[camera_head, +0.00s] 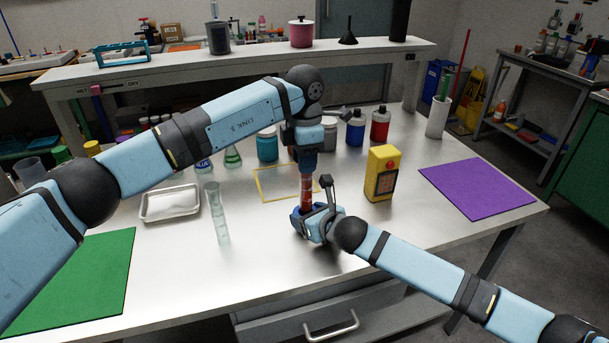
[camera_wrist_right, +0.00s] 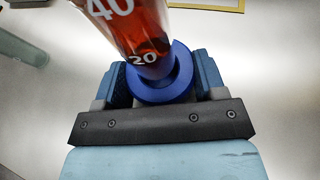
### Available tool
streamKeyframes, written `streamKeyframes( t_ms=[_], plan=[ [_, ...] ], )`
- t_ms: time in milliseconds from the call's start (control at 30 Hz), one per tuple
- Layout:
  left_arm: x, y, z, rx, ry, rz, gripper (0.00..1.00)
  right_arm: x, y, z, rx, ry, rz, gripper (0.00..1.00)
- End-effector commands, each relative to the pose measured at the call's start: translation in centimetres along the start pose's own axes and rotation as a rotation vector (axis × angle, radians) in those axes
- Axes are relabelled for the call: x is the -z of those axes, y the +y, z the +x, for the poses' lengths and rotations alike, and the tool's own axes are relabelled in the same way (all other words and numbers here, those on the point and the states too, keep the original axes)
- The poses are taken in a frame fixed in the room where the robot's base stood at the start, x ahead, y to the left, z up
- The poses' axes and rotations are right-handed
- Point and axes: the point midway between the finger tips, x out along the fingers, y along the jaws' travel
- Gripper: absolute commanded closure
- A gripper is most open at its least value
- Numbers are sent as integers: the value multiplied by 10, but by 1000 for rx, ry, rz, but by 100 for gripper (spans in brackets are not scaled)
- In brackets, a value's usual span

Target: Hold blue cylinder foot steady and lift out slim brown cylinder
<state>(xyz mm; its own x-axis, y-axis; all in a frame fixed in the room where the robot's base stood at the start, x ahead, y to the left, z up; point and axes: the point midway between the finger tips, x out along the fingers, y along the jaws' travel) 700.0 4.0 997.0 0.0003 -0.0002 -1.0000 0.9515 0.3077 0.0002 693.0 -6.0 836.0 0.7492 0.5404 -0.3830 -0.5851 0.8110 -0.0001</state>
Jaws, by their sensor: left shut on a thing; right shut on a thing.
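The slim brown cylinder (camera_head: 307,188) stands roughly upright near the table's front middle, holding red-brown contents. In the right wrist view its lower part (camera_wrist_right: 133,40) shows white marks 20 and 40, and its bottom end is at the blue foot. The blue cylinder foot (camera_wrist_right: 163,90) is a round ring between the right fingers. My right gripper (camera_head: 311,222) is shut on this foot from the side, low at the table. My left gripper (camera_head: 305,162) points down from above and is shut on the cylinder's upper part. How deep the cylinder sits in the foot is unclear.
A yellow meter (camera_head: 381,173) stands to the right. A yellow frame (camera_head: 272,184) lies just behind. Blue and red bottles (camera_head: 355,130) stand farther back. A purple mat (camera_head: 477,187) lies right.

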Motion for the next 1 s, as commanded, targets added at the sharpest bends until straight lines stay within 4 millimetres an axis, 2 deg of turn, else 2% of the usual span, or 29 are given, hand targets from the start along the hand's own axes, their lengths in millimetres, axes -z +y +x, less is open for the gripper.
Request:
streamKeyframes(
  t_ms=[100, 300, 600, 633, 733, 767, 1000],
  plan=[
    [0, 0, -25, -3, -1, 0, 100, 0, 0, 0, 0, 0, 0, 59],
    [0, 0, -49, -1, -1, -1, 100, 0, 0, 0, 0, 0, 0, 59],
    [0, 0, -53, 1, 0, -1, 100, 0, 0, 0, 0, 0, 0, 59],
    [0, 0, -53, 1, 0, -1, 100, 0, 0, 0, 0, 0, 0, 33],
    [0, 0, -53, 1, 0, -1, 100, 0, 0, 0, 0, 0, 0, 10],
    [0, 0, -53, 1, 0, -1, 100, 0, 0, 0, 0, 0, 0, 6],
    [0, 0, -53, 0, 0, -1, 100, 0, 0, 0, 0, 0, 0, 6]
  ],
)
